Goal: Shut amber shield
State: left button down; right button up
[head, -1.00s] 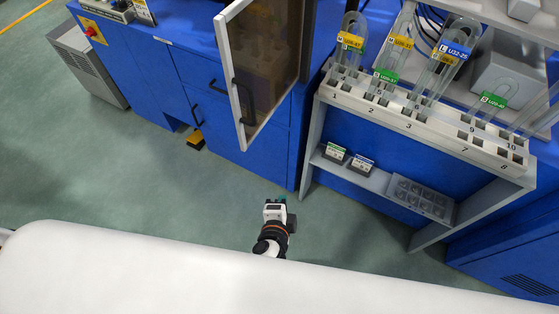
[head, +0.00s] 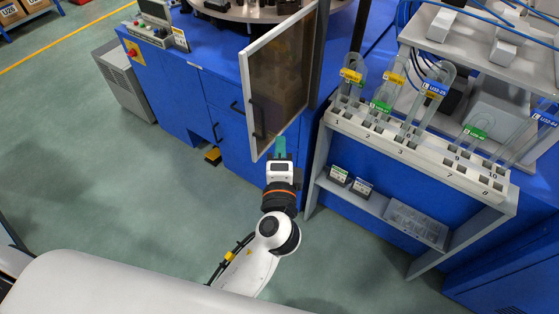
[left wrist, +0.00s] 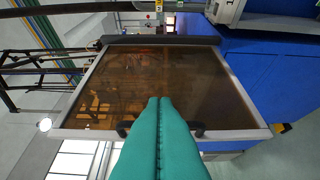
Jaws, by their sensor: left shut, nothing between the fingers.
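The amber shield (head: 278,85) is a brown see-through panel in a pale frame. It stands swung open from the blue machine in the head view. It also fills the middle of the left wrist view (left wrist: 110,85), with a dark handle near its lower edge, partly hidden behind the fingers. My left gripper (head: 280,147) has green fingers, shut and empty, close to the lower part of the shield. In the left wrist view its fingertips (left wrist: 160,100) overlap the panel; I cannot tell whether they touch it. My right gripper is not in view.
A white rack (head: 420,150) with labelled glass tubes stands right of the shield, above a shelf with small boxes. A control panel (head: 148,32) sits on the blue machine (head: 208,105) at left. The green floor (head: 110,180) at left is clear.

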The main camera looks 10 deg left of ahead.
pick_arm(q)
jog(key=w+a, duration=0.1)
jog(key=w+a+p, duration=0.1)
jog(key=a, duration=0.1)
jog(key=shift+w+a, duration=0.3)
jog(key=shift+w, duration=0.05)
jog(key=shift+f, duration=0.1)
jog(key=shift+a, duration=0.1)
